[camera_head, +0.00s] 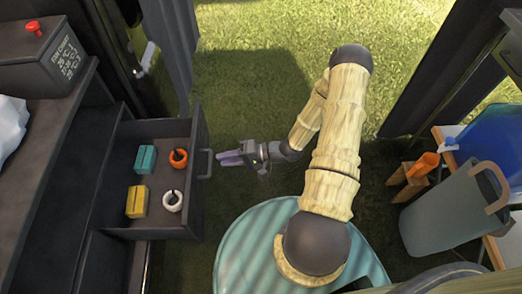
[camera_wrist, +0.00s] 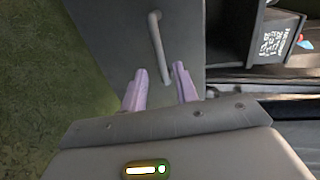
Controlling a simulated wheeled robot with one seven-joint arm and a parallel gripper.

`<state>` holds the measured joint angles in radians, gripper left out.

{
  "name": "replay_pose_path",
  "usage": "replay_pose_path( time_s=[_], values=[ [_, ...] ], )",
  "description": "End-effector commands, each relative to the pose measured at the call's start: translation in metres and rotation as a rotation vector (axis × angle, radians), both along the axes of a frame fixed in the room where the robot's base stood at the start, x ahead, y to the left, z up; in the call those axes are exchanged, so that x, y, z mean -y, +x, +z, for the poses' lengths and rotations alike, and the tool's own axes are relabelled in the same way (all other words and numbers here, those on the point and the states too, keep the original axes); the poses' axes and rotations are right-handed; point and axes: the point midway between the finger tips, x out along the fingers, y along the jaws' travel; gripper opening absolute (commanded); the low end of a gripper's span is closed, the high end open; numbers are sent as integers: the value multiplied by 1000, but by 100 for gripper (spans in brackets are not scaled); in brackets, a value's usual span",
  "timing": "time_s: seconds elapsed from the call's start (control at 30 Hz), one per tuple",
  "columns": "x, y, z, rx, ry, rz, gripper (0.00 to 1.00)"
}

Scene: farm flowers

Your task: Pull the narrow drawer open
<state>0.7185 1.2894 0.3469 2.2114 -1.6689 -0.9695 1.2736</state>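A dark grey drawer (camera_head: 197,205) stands pulled out of the cabinet at the left in the head view. Its inside shows, holding a teal block (camera_head: 145,159), a yellow block (camera_head: 137,201), an orange ring (camera_head: 178,158) and a white ring (camera_head: 172,201). Its grey bar handle (camera_head: 205,163) is on the front face; the handle also shows in the wrist view (camera_wrist: 158,42). My gripper (camera_head: 220,158) is just right of the handle in the head view. In the wrist view its purple fingers (camera_wrist: 161,80) are apart, with the handle's near end around their tips. Contact cannot be told.
A dark box with a red button (camera_head: 40,55) sits on the cabinet top. A grey-green bucket (camera_head: 445,215), a small wooden stool (camera_head: 412,180) and an orange object (camera_head: 424,164) stand at the right. Grass lies clear behind the arm.

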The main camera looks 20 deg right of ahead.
Motion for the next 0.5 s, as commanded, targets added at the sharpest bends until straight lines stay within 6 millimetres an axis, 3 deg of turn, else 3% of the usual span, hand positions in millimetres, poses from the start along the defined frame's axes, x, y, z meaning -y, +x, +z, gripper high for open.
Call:
replay_pose_path(
  time_s=[0.5],
  values=[
    [93, -32, 23, 2, -2, -3, 30]
  ],
)
